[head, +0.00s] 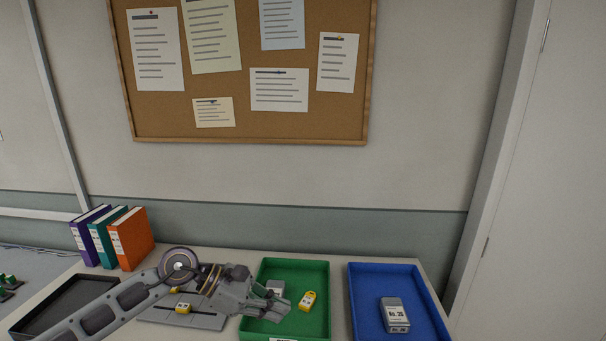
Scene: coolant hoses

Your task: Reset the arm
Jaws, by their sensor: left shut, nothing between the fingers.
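My left arm comes in from the lower left, and its gripper (286,308) is over the left part of the green tray (322,270). The fingers are shut with nothing visible between them. A yellow tagged piece (308,301) lies in the green tray to the right of the fingertips. A grey block (275,287) in the same tray is partly hidden behind the gripper. My right gripper is not in view.
A blue tray (378,268) at the right holds a grey labelled block (395,315). A grey plate (207,321) with a yellow piece (183,308) lies under my arm. A black tray (45,326) is at the left. Binders (131,240) stand behind. A corkboard (240,110) hangs above.

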